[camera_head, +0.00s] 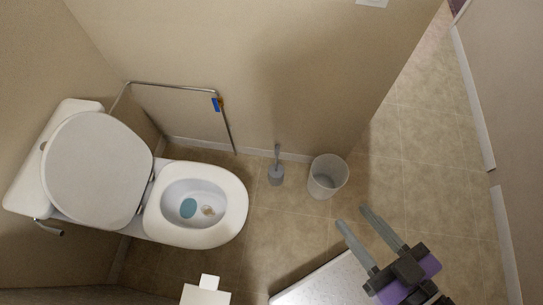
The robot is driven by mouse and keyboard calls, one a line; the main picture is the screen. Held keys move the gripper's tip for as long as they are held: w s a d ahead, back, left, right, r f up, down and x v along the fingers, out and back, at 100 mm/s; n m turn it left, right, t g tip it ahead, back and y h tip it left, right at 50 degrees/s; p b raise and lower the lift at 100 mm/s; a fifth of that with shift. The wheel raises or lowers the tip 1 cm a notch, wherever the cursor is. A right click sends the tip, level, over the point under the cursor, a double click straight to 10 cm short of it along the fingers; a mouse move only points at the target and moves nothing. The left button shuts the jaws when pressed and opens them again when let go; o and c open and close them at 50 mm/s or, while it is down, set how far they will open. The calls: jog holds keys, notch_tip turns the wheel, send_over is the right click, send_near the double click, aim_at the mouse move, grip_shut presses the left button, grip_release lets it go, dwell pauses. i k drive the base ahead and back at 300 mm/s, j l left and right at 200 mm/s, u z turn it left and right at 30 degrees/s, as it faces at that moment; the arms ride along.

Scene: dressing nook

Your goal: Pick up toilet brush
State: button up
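The toilet brush (277,167) stands upright in its small grey holder on the tiled floor, close to the back wall. Its thin handle points up. It is between the toilet and a white bin. My gripper (351,214) is at the lower right, with its two long grey fingers spread apart and nothing between them. It is apart from the brush, to the right of it and nearer to me. Nothing hides the brush in this view.
The toilet (197,205) with raised lid stands at left. A white bin (327,177) stands just right of the brush. A metal rail (175,86) is on the back wall. A white surface (325,284) lies beside my gripper. Floor at right (425,150) is clear.

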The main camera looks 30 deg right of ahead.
aim_at(276, 171)
jog(key=k+j+z, duration=0.15)
jog(key=k, duration=0.45)
jog(key=k+z, duration=0.15)
jog(key=k, duration=0.45)
jog(key=i+l+u, duration=0.2)
jog(key=i+l, duration=1.5)
jog(key=i+l+u, duration=0.1)
jog(key=u, duration=1.05)
